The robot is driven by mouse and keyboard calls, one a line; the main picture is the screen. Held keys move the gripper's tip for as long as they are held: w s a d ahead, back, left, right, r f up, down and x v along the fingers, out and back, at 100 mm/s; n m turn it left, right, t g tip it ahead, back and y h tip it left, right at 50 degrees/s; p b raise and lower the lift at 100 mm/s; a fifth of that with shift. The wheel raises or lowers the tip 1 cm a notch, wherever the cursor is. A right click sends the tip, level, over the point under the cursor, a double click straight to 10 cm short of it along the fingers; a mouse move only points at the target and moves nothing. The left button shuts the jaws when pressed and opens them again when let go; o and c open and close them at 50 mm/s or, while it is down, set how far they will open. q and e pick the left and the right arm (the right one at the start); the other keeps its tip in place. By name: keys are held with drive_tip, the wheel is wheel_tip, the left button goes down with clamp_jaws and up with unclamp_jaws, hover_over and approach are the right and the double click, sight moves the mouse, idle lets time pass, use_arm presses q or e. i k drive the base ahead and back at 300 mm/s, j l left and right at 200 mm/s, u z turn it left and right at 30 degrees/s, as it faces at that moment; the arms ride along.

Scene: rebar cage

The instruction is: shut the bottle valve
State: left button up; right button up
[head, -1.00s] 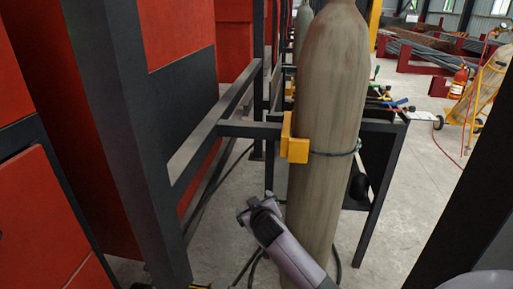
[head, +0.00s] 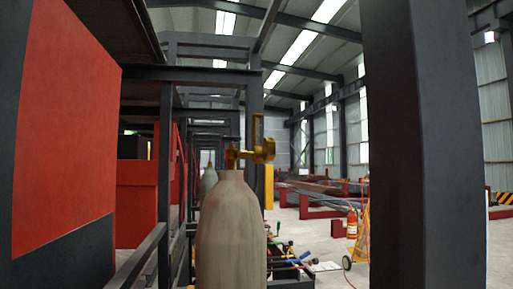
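A tall grey-brown gas bottle (head: 231,235) stands upright in the middle of the head view. A brass valve (head: 260,152) sits on its top, with a fitting sticking out to the right and a thin upright part above it. I cannot tell from here whether the valve is open or shut. Neither of my grippers shows in the view now. The lower part of the bottle is below the picture.
A wide dark steel post (head: 416,150) stands close on the right. A red and black cabinet (head: 65,130) fills the left. Behind the bottle are a tool table (head: 290,268), a fire extinguisher (head: 352,224) and a yellow cart (head: 362,236).

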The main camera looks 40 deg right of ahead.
sight(232, 139)
drive_tip(key=l+z, duration=0.1)
drive_tip(key=z, duration=1.15)
drive_tip(key=k+l, duration=0.05)
